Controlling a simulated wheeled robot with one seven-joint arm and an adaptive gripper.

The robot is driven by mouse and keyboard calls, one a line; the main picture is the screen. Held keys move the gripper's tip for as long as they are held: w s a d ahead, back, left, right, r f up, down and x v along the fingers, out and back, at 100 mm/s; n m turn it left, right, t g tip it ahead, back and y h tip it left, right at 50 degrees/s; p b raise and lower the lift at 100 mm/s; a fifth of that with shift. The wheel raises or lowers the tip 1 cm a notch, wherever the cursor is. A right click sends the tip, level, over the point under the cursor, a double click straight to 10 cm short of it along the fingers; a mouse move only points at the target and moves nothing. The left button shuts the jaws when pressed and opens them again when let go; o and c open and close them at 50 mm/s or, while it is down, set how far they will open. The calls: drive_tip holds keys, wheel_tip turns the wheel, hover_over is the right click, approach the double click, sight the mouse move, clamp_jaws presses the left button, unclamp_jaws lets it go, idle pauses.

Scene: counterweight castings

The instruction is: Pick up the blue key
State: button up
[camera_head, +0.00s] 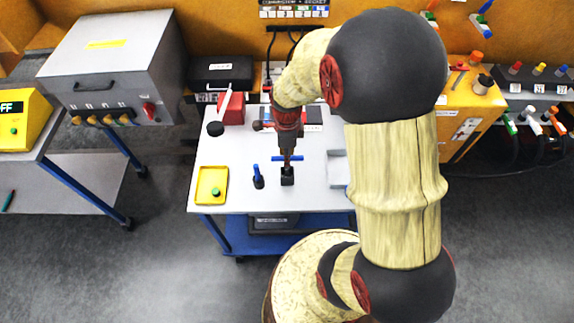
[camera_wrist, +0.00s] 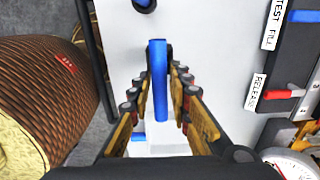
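A blue crossbar, which looks like the blue key (camera_head: 277,158), sits above a small black block (camera_head: 287,178) on the white table. In the wrist view the blue key (camera_wrist: 160,85) runs lengthwise between the fingers. My gripper (camera_head: 287,155) points down over it, one finger on each side. In the wrist view the gripper (camera_wrist: 160,72) looks open, with narrow gaps between bar and fingers. A second blue-handled piece (camera_head: 257,170) stands in a dark base to the left. Its blue end also shows at the top of the wrist view (camera_wrist: 145,4).
A labelled panel (camera_wrist: 285,60) lies to the right in the wrist view.

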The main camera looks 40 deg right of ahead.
sight(287, 176)
drive_tip(key=shift+f+b, duration=0.45)
drive_tip(key=shift+f, duration=2.6)
drive_tip(key=shift+c, duration=0.8)
clamp_jaws()
